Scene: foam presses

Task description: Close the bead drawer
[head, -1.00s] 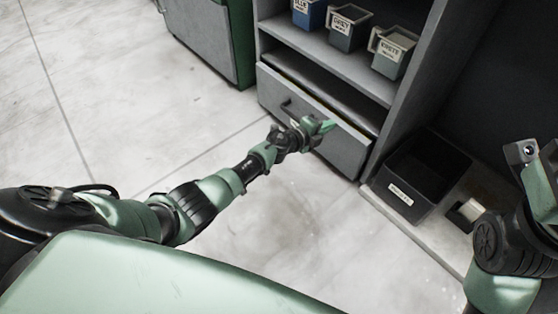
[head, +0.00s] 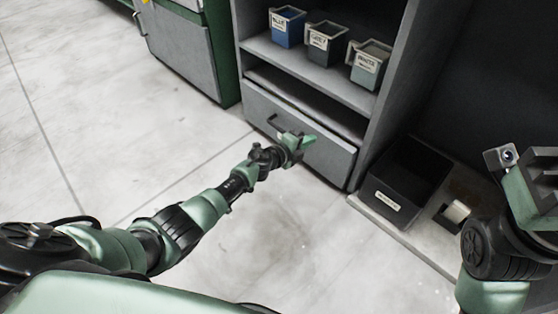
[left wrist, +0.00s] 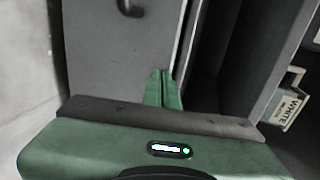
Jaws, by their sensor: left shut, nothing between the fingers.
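The drawer (head: 327,163) is the grey front low in the grey cabinet, with a dark bar handle (head: 272,121) on its left half. The front sits close to the cabinet's side panel; I cannot tell how large any gap behind it is. My left gripper (head: 309,141) is shut and empty at the upper part of the front, right of the handle. In the left wrist view its green fingertips (left wrist: 162,73) lie over the front (left wrist: 110,60) near its pale top edge; contact is unclear. My right gripper (head: 548,172) is at the right edge, partly cut off. No beads show.
Blue, grey and white labelled bins (head: 288,27) stand on the shelf above the drawer. A black open box (head: 390,190) sits on a pale base right of the cabinet. A green-sided grey cabinet (head: 185,50) stands at the back left. The floor in front is clear.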

